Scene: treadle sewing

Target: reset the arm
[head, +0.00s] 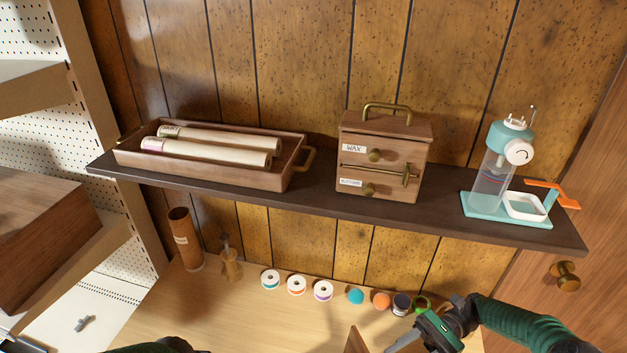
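My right arm (525,325), in green and black, comes in from the lower right in the head view. A grey finger points down and left, but the opening between the fingers is not clear. Nothing is plainly held in it. Only a dark piece of my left arm (150,347) shows at the bottom edge, and the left gripper is out of the picture.
A dark shelf (455,222) bears a wooden tray (210,173) with rolls, a drawer box (385,155) and a teal device (490,175). Below, the table (245,315) has several spools (296,286) and a brown cylinder (184,240). Its front middle looks clear.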

